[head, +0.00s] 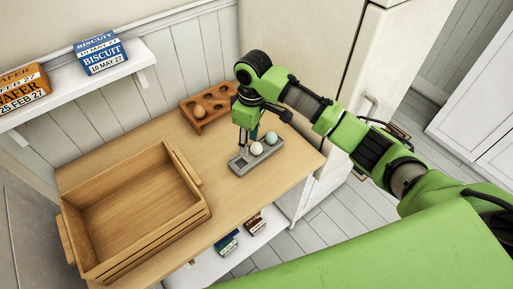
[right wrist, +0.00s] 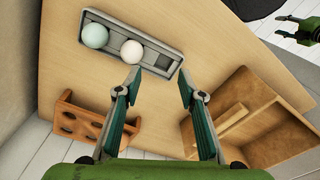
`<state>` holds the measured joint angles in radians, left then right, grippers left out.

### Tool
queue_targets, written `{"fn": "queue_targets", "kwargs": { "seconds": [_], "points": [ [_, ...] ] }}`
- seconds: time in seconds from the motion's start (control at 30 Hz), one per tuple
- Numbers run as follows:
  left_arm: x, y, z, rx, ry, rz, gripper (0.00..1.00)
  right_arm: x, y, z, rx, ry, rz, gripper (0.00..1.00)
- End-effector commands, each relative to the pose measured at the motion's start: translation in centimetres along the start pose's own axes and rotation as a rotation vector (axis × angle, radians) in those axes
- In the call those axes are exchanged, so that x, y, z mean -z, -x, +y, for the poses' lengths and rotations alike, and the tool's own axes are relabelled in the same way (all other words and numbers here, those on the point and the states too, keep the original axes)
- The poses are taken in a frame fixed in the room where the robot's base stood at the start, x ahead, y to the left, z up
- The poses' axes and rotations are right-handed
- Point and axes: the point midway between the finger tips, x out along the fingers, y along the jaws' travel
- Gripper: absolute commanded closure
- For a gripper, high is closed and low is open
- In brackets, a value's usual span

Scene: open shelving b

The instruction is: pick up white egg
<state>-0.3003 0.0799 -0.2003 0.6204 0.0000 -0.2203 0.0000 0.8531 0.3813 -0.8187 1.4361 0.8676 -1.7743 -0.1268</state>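The white egg (head: 256,149) sits in a cup of the grey tray (head: 240,168) on the wooden counter, beside a pale blue-green egg (head: 271,138). In the right wrist view the white egg (right wrist: 132,51) is right of the blue-green egg (right wrist: 94,35), and the tray's right end is empty. My right gripper (right wrist: 160,84) is open and empty, its fingertips apart near the tray's edge and to the lower right of the white egg. In the head view it points down over the tray. My left gripper (right wrist: 284,26) shows small at the right wrist view's top right, its fingers apart.
An open wooden crate (head: 205,214) stands on the left of the counter. A wall shelf (head: 75,85) bears biscuit and wafer boxes. The counter between crate and tray is clear.

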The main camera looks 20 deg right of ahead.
Motion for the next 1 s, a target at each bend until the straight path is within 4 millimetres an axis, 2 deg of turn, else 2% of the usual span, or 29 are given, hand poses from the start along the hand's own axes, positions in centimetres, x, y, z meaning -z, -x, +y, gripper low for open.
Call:
{"fn": "queue_targets", "kwargs": {
  "seconds": [0.03, 0.1, 0.2, 0.3, 0.43, 0.7, 1.0],
  "points": [
    [0.1, 0.0, 0.0, 0.000, 0.000, 0.001, 0.60, 0.1, 1.6, 1.7, -0.015, -0.008, -0.015, 0.64],
    [0.1, 0.1, 0.0, 0.000, 0.000, 0.001, 0.60, 0.1, 3.1, 3.1, -0.020, -0.017, -0.033, 0.64],
    [0.1, 0.1, 0.0, 0.000, 0.000, 0.001, 0.60, -0.1, 4.6, 4.4, -0.025, -0.029, -0.048, 0.64],
    [0.1, 0.1, 0.0, 0.000, 0.000, 0.001, 0.60, -0.1, 5.1, 4.9, -0.025, -0.034, -0.055, 0.64],
    [0.1, 0.6, 0.0, 0.000, 0.000, 0.002, 0.60, -0.2, 3.6, 5.0, -0.023, -0.035, -0.059, 0.64],
    [0.2, 1.5, 0.0, 0.000, 0.000, 0.002, 0.60, -0.5, -1.5, 5.1, -0.024, -0.036, -0.057, 0.64],
    [0.3, 2.2, -0.1, 0.000, 0.000, 0.001, 0.60, -0.5, -3.9, 5.2, -0.026, -0.034, -0.056, 0.64]
  ]
}}
